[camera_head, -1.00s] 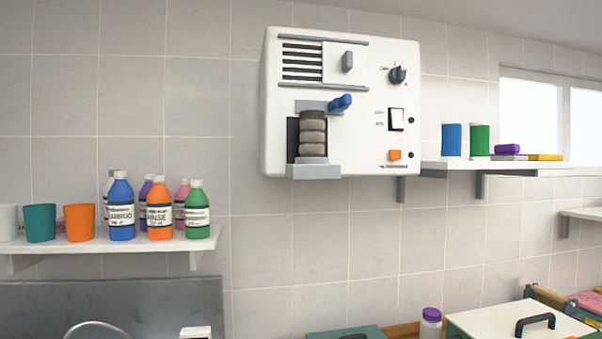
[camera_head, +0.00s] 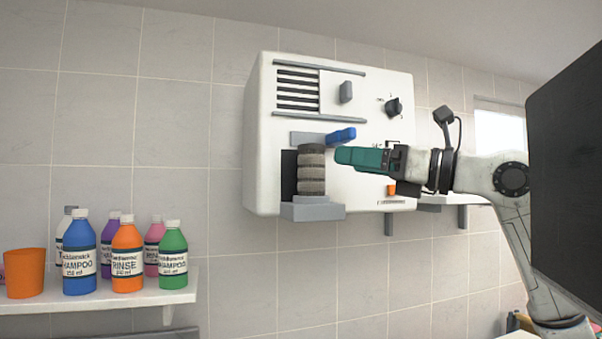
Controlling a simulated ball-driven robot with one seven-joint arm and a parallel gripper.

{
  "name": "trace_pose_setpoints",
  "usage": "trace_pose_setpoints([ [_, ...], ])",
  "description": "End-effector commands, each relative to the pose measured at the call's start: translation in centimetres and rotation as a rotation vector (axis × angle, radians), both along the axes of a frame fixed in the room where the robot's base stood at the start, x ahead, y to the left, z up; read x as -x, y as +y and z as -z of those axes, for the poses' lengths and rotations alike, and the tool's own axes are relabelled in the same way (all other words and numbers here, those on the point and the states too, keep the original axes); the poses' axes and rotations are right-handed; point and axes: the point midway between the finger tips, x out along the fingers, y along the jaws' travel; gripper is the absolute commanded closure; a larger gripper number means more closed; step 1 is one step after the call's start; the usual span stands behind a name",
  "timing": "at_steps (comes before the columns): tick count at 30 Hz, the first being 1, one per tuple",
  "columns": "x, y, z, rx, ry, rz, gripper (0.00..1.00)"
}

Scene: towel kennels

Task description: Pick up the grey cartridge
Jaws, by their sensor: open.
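The grey cartridge (camera_head: 312,172) is a ribbed grey cylinder standing upright in a dark recess of the white wall unit (camera_head: 266,110). It rests on a grey ledge (camera_head: 313,211) at the unit's lower edge. A blue lever (camera_head: 341,135) sits just above and to the right of the cartridge. My gripper (camera_head: 342,156), with green fingers, comes in from the right, pointing left at the cartridge's upper right side. It is open and empty. I cannot tell whether its tips touch the cartridge. My gripper and arm hide part of the unit's lower right front.
A shelf (camera_head: 100,301) at lower left carries several shampoo and rinse bottles (camera_head: 127,262) and an orange cup (camera_head: 25,273). The unit has a grey slider (camera_head: 346,92) and a black knob (camera_head: 394,107). The tiled wall below the unit is clear.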

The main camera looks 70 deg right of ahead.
Motion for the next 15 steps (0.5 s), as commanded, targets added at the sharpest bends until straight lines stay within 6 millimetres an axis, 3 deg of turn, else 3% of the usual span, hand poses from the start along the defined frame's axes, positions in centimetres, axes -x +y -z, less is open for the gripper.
trace_pose_setpoints([
  [3,1.1,-1.7,0.7,0.036,0.12,0.119,0.12],
  [6,1.0,-2.5,1.0,0.043,0.161,0.155,0.12],
  [15,-3.0,-3.7,1.0,0.042,0.165,0.158,0.12],
])
